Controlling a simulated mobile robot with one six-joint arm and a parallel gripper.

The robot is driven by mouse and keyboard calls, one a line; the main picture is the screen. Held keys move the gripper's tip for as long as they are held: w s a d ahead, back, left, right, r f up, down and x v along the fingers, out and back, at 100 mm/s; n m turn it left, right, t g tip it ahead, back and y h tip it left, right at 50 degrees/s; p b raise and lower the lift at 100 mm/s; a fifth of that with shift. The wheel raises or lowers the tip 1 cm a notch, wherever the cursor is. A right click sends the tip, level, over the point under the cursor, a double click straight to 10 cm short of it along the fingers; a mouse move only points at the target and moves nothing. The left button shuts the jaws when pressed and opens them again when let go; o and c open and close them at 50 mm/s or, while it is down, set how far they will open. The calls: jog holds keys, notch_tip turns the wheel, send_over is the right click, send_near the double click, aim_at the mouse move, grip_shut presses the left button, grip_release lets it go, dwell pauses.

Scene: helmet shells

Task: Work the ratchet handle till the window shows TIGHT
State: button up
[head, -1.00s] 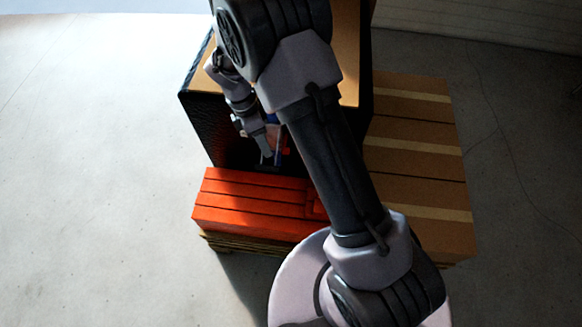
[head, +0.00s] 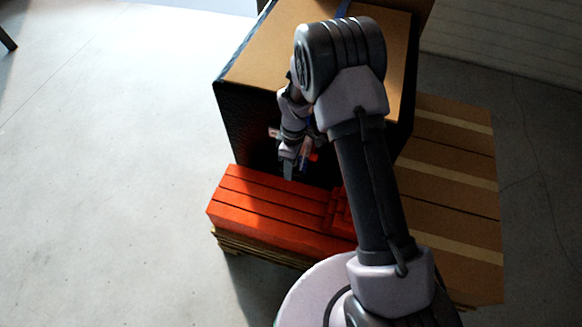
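My gripper (head: 289,170) points down in front of the dark side of a large box, just above the red-orange crate. Small red and pale parts (head: 313,156) show right beside it, partly hidden by my wrist. They may belong to the ratchet, but handle and window cannot be made out. A blue strap (head: 342,9) shows on the box's top at the back. The fingers are too small and dark to tell whether they are open or hold anything.
The large box (head: 275,65), tan on top and black at the side, stands on a slatted wooden pallet (head: 455,150). The red-orange crate (head: 265,205) lies along its near side. Bare concrete floor is free to the left. My arm covers the box's right part.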

grip_shut()
dwell(1.4)
